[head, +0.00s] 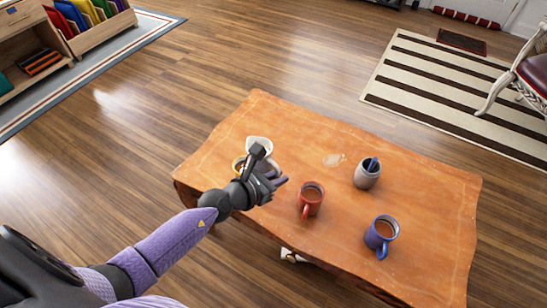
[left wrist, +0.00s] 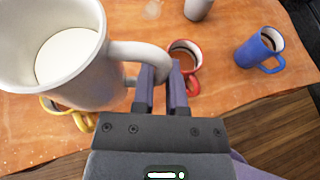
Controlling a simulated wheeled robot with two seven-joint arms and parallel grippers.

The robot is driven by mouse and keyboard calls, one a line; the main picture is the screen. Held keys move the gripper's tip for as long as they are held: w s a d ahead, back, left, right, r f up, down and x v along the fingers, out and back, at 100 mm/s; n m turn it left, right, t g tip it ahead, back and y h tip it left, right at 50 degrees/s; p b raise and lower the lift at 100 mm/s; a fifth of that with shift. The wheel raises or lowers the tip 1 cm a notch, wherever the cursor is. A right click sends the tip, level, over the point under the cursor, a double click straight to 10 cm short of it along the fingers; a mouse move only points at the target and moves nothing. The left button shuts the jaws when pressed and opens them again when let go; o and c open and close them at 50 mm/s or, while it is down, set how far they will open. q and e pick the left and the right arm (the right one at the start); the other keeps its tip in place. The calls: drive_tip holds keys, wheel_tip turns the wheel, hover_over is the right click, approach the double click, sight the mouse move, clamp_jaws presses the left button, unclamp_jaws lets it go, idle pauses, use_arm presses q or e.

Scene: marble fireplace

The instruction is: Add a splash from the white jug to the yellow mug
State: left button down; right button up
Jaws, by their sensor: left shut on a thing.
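My left gripper (left wrist: 166,95) is shut on the handle of the white jug (left wrist: 115,62), which holds white liquid. In the head view the jug (head: 259,144) shows behind the gripper (head: 277,182), at the left part of the table. The yellow mug (left wrist: 75,112) is mostly hidden below the jug in the left wrist view; its handle and part of its side show. In the head view a small part of the yellow mug (head: 237,165) shows just left of my gripper. The jug appears above the mug. My right gripper is not in view.
On the wooden table (head: 430,190) stand a red mug (head: 311,199) and a blue mug (head: 380,236), both with brown liquid, and a grey cup (head: 367,174) with a blue item in it. A pale spot (head: 333,160) lies near the middle. The table's right end is clear.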

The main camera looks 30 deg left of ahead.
use_arm(q)
drive_tip(key=shift+f, duration=0.45)
drive_tip(key=n+h+b, duration=0.1)
drive_tip(key=n+b, duration=0.1)
drive_tip(key=b, duration=0.1)
drive_tip(key=f+n+h+b, duration=0.1)
drive_tip(key=b, duration=0.2)
drive_tip(key=shift+s+d+f+n+g+h, duration=0.1)
drive_tip(key=shift+d+f+n+g+h, duration=0.1)
drive_tip(key=shift+n+g+h, duration=0.15)
drive_tip(key=shift+a+r+n+b, duration=0.1)
drive_tip(key=shift+r+n+b, duration=0.25)
drive_tip(key=shift+r, duration=0.1)
drive_tip(key=shift+w+a+f+h+b, duration=0.25)
drive_tip(key=shift+a+f+b, duration=0.15)
drive_tip(key=shift+b, duration=0.35)
drive_tip(key=shift+d, duration=0.1)
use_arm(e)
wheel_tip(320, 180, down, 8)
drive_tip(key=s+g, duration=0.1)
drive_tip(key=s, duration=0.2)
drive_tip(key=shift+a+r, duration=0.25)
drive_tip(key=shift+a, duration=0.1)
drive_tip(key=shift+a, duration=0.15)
